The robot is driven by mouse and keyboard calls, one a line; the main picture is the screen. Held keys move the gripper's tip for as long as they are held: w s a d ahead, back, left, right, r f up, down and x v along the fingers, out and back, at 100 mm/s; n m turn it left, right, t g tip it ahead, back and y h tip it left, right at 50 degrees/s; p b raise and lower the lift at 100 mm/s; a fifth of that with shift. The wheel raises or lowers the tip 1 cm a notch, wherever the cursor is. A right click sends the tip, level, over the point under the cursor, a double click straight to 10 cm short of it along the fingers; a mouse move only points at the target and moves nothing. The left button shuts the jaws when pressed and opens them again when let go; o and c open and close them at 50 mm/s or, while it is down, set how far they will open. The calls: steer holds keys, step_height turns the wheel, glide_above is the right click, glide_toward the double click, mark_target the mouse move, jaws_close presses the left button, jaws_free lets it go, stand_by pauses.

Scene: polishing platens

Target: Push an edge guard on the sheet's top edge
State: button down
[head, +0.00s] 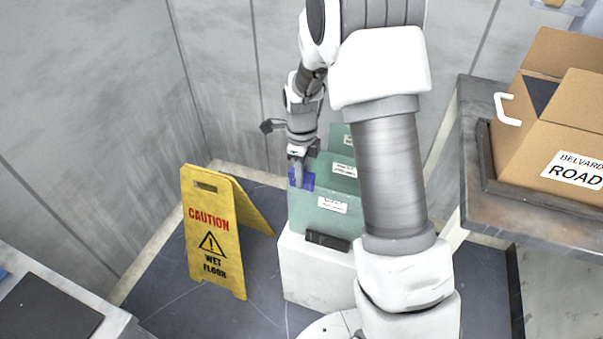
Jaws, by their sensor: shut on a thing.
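Green sheets stand upright one behind another on a white block, each with a white label. The front sheet (318,218) is the nearest, and parts of the sheets behind it (341,163) show above it. My gripper (298,180) points down at the front sheet's upper left. It is shut on a small blue piece (307,182), which appears to be the edge guard. The blue piece overlaps the front sheet's top edge in this view. I cannot tell whether it is seated on that edge or just in front of it. My arm hides the sheets' right side.
A dark bar (327,241) lies at the front sheet's foot on the white block (303,272). A yellow wet-floor sign (212,240) stands to the left. A bench (470,190) with an open cardboard box (555,135) is at right. Grey walls close in behind.

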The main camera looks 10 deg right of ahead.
steer(key=shift+f+b, duration=0.4)
steer(key=shift+f, duration=0.4)
stand_by(0.8)
steer(key=c, duration=0.6)
jaws_free()
steer(key=shift+r, duration=0.1)
step_height(320, 180, up, 17)
steer(key=p, duration=0.4)
steer(key=shift+r, duration=0.1)
